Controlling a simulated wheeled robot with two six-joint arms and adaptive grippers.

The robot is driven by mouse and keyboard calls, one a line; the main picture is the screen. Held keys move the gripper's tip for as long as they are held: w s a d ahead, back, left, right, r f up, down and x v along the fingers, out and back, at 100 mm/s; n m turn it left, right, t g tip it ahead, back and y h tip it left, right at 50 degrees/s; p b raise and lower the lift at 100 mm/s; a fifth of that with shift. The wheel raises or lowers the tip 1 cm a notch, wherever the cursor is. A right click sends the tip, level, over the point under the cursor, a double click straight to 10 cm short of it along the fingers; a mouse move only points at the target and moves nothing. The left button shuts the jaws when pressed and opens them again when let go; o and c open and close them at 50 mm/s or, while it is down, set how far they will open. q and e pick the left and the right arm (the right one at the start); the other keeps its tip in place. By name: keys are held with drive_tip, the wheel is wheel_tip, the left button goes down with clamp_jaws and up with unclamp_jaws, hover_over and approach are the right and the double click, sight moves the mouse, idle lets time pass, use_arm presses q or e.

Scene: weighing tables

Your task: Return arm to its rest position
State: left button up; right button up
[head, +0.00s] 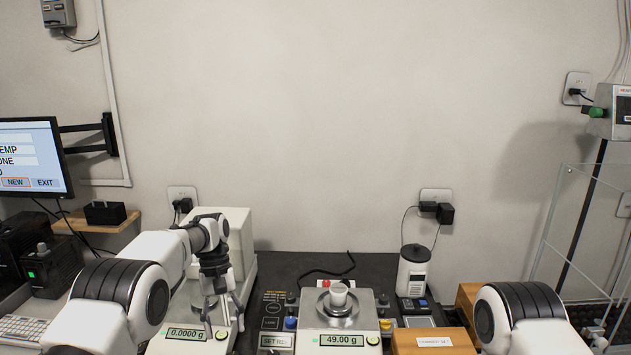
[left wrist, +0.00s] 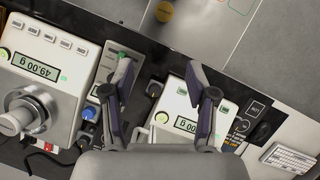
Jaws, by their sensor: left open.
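My left arm comes in from the left in the head view, its forearm bent over the left balance. My left gripper (head: 224,326) hangs downward in front of that balance (head: 176,348), which reads 0.0000 g. In the left wrist view its two fingers (left wrist: 163,90) are spread apart with nothing between them. My right arm (head: 520,315) shows at the lower right; small dark parts beside it may be its gripper, too unclear to judge.
A white canister (head: 412,270) stands behind a wooden box (head: 432,342) right of the middle scale. A monitor (head: 32,158) is at the left, and a clear-panelled frame (head: 552,215) at the right.

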use_arm(q)
wheel_tip(320, 180, down, 10)
drive_tip(key=s+a+f+t, duration=0.1)
drive_tip(key=s+f, duration=0.5)
drive_tip(key=s, duration=0.2)
drive_tip(key=s+a+f+m+y, duration=0.1)
drive_tip(key=s+a+f, duration=0.1)
drive_tip(key=s+f, duration=0.4)
drive_tip(key=s+a+f+t, duration=0.1)
drive_tip(key=s+a+f, duration=0.1)
drive_tip(key=s+f, duration=0.4)
drive_tip(key=shift+s+f+m+t, duration=0.15)
drive_tip(key=shift+s+m, duration=0.05)
drive_tip(key=shift+s, duration=0.7)
drive_tip(key=shift+s+f+m+t, duration=0.1)
drive_tip(key=shift+s+m+t, duration=0.1)
drive_tip(key=shift+s, duration=0.7)
drive_tip(key=s+r+m+t+b, duration=0.2)
drive_tip(key=s+r, duration=0.1)
drive_tip(key=s, duration=1.3)
wheel_tip(320, 180, down, 9)
drive_tip(key=b, duration=0.8)
drive_tip(key=shift+y, duration=0.3)
use_arm(e)
wheel_tip(320, 180, down, 10)
drive_tip(key=shift+w+d, duration=0.15)
drive_tip(key=shift+w, duration=0.25)
